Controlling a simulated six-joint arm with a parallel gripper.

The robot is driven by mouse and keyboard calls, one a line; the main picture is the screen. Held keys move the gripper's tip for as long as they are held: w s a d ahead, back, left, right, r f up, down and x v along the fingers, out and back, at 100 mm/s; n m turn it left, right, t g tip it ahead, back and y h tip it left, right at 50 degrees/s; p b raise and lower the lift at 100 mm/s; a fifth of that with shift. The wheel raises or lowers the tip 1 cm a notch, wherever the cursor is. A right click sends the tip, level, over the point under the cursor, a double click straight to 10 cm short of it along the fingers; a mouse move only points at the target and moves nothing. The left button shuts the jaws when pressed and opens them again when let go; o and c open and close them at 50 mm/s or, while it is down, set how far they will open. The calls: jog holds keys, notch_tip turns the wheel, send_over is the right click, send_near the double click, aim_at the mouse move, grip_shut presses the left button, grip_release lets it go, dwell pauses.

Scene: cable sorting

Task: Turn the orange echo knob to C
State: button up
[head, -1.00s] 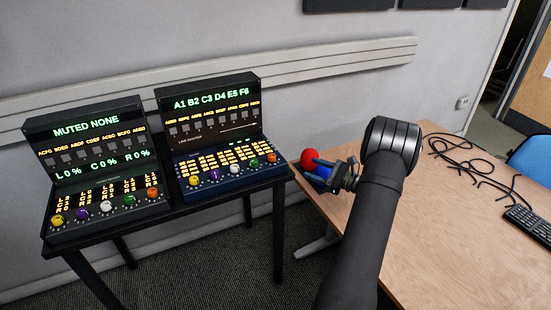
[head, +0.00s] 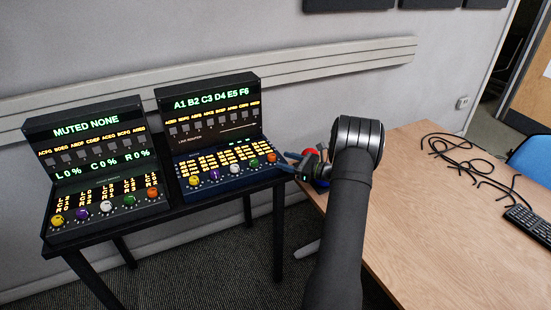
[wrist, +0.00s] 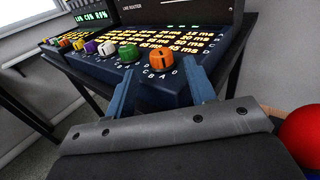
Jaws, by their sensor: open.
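An orange knob (head: 272,158) sits at the right end of the knob row on the right-hand router panel (head: 225,190). It also shows in the wrist view (wrist: 160,56), with small white letters A to D on the panel face below it. My gripper (head: 287,168) is open and empty, just to the right of the knob in the head view. In the wrist view its two blue fingers (wrist: 160,72) point at the panel, one on each side of the orange knob, with gaps on both sides. I cannot tell which letter the knob points to.
Green (wrist: 128,52), white, purple and yellow knobs stand left of the orange one. A second panel (head: 100,200), with its own orange knob, stands to the left. A red ball (wrist: 302,135) is near my gripper's right side. Black cables (head: 465,160) lie on the wooden table.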

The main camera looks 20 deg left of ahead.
aim_at(275, 158)
jog(key=a, duration=0.5)
jog(key=shift+w, duration=0.35)
jog(key=shift+d, duration=0.1)
jog(key=c, duration=1)
